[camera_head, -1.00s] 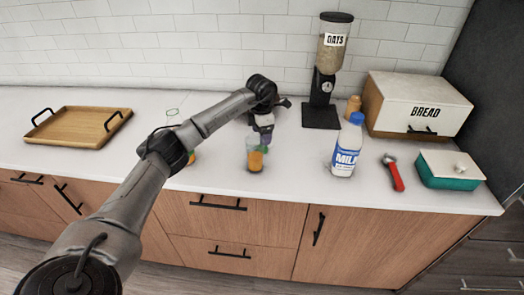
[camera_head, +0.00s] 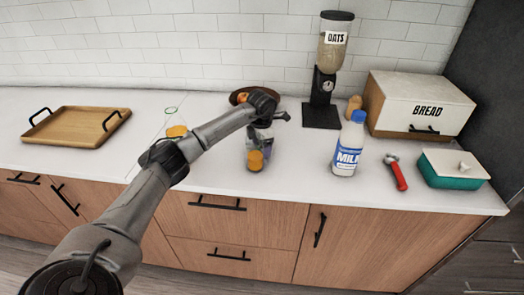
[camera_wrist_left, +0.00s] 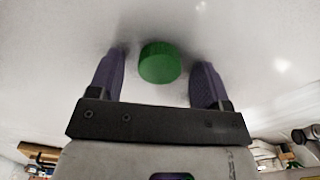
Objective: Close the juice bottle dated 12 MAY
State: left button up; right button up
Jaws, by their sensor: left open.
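A green cap (camera_wrist_left: 160,62) lies on a white surface in the left wrist view, between the two spread fingers of my left gripper (camera_wrist_left: 160,85), with gaps on both sides. In the head view my left gripper (camera_head: 259,140) is low over the counter, partly hidden by its own arm. A container with orange content (camera_head: 256,161) stands in front of it. A second orange item (camera_head: 176,131) is left of my arm, below a thin green ring (camera_head: 171,109). No date label is readable. My right gripper is not in view.
A wooden tray (camera_head: 55,137) is at the left. A brown bowl (camera_head: 240,97) is behind my arm. An oats dispenser (camera_head: 323,75), a milk bottle (camera_head: 347,155), a red-handled tool (camera_head: 399,176), a bread box (camera_head: 417,105) and a teal dish (camera_head: 452,182) are at the right.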

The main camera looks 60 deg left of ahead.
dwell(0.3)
pick_arm(q)
jog(key=shift+c, duration=0.8)
jog(key=c, duration=0.8)
notch_tip(320, 180, up, 5)
jog(key=shift+f+p, duration=0.15)
jog(key=shift+p, duration=0.85)
jog(key=w+d+r, duration=0.1)
jog(key=d+r, duration=0.1)
jog(key=d, duration=0.1)
jog(key=w+d+r+p, duration=0.1)
jog(key=d+r, duration=0.1)
jog(key=d, duration=0.2)
jog(key=w+d+r+p, duration=0.1)
jog(key=d+r, duration=0.1)
jog(key=d, duration=0.2)
jog(key=shift+w+r, duration=0.15)
jog(key=shift+w, duration=0.2)
